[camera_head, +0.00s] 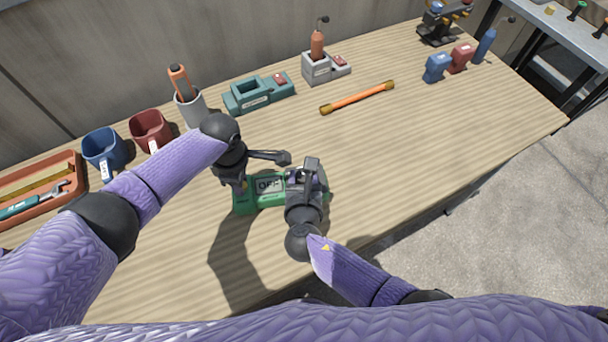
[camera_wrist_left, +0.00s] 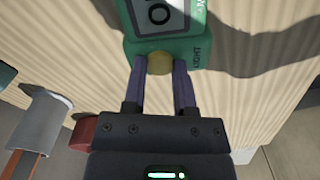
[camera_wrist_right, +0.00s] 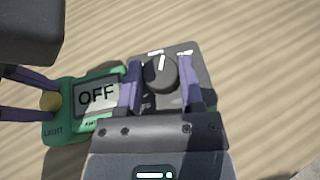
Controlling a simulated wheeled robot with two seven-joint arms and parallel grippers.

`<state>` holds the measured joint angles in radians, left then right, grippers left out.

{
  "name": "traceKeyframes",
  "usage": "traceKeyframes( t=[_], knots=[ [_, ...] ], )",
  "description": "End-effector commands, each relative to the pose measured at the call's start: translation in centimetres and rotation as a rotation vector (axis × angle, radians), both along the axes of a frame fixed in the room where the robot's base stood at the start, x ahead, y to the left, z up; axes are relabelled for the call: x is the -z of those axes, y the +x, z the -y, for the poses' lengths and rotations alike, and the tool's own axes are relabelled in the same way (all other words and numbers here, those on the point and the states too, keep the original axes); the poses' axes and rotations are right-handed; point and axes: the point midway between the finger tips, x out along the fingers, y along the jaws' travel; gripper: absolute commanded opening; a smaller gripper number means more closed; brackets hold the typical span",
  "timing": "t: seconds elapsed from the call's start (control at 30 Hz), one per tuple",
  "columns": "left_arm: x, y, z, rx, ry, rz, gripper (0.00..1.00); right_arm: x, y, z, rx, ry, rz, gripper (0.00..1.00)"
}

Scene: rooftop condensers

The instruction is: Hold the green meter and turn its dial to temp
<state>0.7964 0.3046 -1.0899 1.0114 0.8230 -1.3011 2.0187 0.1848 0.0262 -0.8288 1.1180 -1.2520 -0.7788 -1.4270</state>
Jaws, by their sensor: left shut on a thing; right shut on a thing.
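The green meter (camera_head: 243,206) lies on the wooden bench, face up, and its display (camera_wrist_right: 98,95) reads OFF. My left gripper (camera_wrist_left: 160,63) is shut at the meter's left end, its fingers on either side of a round yellow knob (camera_wrist_left: 160,64) near the word LIGHT. My right gripper (camera_wrist_right: 160,85) is shut on the dark round dial (camera_wrist_right: 158,72) on the meter's grey face. The dial's white pointer mark points up in the right wrist view. The right gripper hides the dial in the head view. Most dial labels are hidden or too small to read.
Behind stand a blue mug (camera_head: 103,152), a red mug (camera_head: 150,129), a grey cup (camera_head: 192,108), a teal device (camera_head: 257,94) and a grey holder (camera_head: 318,70). An orange rod (camera_head: 358,97) lies beyond the meter. The bench right of the meter is clear.

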Motion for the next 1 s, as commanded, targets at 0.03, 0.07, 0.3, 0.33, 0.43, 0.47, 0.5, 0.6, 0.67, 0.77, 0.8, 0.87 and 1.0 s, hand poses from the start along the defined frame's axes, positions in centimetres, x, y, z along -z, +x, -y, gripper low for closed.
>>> traceKeyframes(
  t=[0.03,0.07,0.3,0.33,0.43,0.47,0.5,0.6,0.67,0.77,0.8,0.87,1.0],
  knots=[
    [0.01,-0.02,0.00,0.000,0.000,-0.001,0.00,-0.03,0.04,-0.06,0.019,0.000,0.000,0.00],
    [0.01,-0.02,0.00,0.000,0.000,-0.001,0.00,-0.03,0.04,-0.06,0.030,0.001,0.000,0.00],
    [0.01,-0.02,-0.02,0.000,0.000,-0.001,0.00,-0.04,0.00,-0.07,0.081,0.000,0.001,0.00],
    [0.01,-0.02,-0.02,0.000,0.000,-0.001,0.00,-0.05,-0.01,-0.07,0.084,-0.001,0.001,0.00],
    [0.01,-0.01,-0.02,0.000,0.001,-0.001,0.00,-0.05,-0.01,-0.07,0.088,-0.001,0.002,0.00],
    [0.01,0.00,-0.03,-0.001,0.001,-0.001,0.00,-0.06,0.00,-0.08,0.088,-0.001,0.002,0.00],
    [0.00,0.00,-0.03,-0.001,0.001,0.000,0.00,-0.06,-0.01,-0.08,0.088,-0.001,0.002,0.00],
    [0.00,0.00,-0.03,-0.001,0.001,0.000,0.00,-0.05,-0.02,-0.08,0.088,-0.001,0.002,0.00],
    [0.00,0.01,-0.03,-0.001,0.001,0.000,0.00,-0.06,-0.01,-0.08,0.088,-0.001,0.002,0.00],
    [0.00,0.01,-0.04,-0.001,0.001,0.000,0.00,-0.06,-0.01,-0.08,0.087,-0.001,0.002,0.52],
    [0.00,0.01,-0.04,-0.001,0.001,0.000,0.00,-0.05,-0.02,-0.08,0.087,-0.001,0.002,0.61],
    [0.00,0.01,-0.04,-0.001,0.001,0.000,0.00,-0.05,-0.02,-0.08,0.087,-0.001,0.001,0.74],
    [0.00,0.01,-0.04,0.000,0.001,0.000,0.00,-0.03,-0.02,-0.08,0.087,-0.001,0.001,0.84]
  ],
)
